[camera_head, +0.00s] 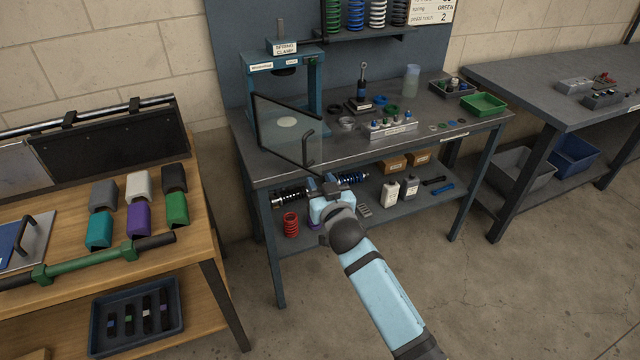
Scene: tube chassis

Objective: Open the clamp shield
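The clamp shield (275,137) is a clear panel with a dark frame, standing upright in front of the blue spring clamp (313,92) on the grey workbench. Its right side slants toward me, apart from the clamp's right post. A dark bar handle (307,148) is on its right part. A pale round disc shows through the panel. My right gripper (326,180) is at the bench's front edge, just below and right of the handle. Its dark fingers are small and partly hidden by its pale blue body, so I cannot tell their opening or any contact. My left gripper is out of view.
The bench top (350,155) holds a parts rack (393,130), a damper stand (361,98) and a green tray (484,103). A lower shelf (385,205) carries bottles and boxes. A wooden table (185,240) stands left; open floor lies in front.

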